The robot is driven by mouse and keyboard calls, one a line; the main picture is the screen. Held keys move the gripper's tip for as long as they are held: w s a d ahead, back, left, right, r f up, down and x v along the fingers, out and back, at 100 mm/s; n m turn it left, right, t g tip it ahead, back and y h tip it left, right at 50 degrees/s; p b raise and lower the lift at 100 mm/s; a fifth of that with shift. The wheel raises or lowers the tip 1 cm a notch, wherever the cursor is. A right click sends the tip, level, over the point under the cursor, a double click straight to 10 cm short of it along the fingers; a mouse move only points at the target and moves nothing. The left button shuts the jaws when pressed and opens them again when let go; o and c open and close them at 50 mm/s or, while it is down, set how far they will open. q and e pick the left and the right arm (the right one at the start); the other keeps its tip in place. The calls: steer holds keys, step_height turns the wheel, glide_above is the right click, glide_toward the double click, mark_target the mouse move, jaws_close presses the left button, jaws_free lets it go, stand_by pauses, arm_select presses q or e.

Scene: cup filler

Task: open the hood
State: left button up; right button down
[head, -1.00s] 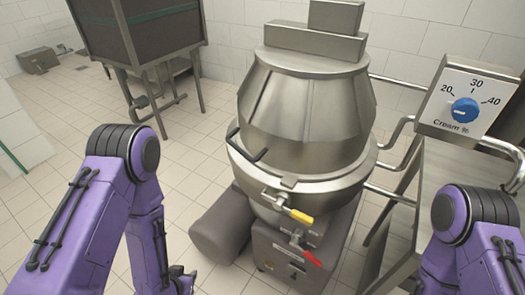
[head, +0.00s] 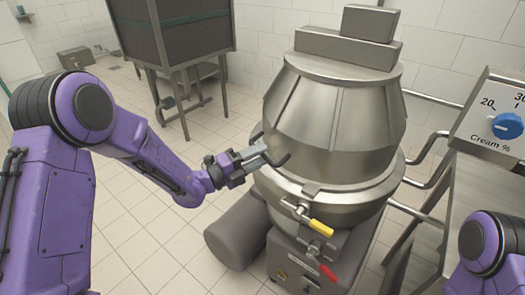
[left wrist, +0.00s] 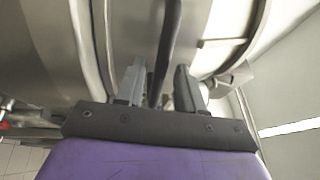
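The hood (head: 335,115) is the faceted steel cover on the round machine, and it sits down on the bowl rim (head: 315,190). Its dark bar handle (head: 280,160) sticks out at the hood's lower left. My left gripper (head: 258,157) is at this handle, partly overlapping it. In the left wrist view, the two fingers of my left gripper (left wrist: 158,85) stand apart, with the dark handle bar (left wrist: 168,45) running between them. A gap shows beside the bar, and I cannot tell whether a finger touches it. My right gripper is out of view.
A yellow-handled valve (head: 320,226) and a red-handled valve (head: 328,272) project from the machine's front. A cream dial panel (head: 490,115) and steel rails stand at the right. A dark tank on legs (head: 175,30) is behind left.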

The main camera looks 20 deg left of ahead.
arm_select(q)
steer(key=shift+x, duration=0.85)
steer(key=shift+c, duration=0.3)
jaws_close()
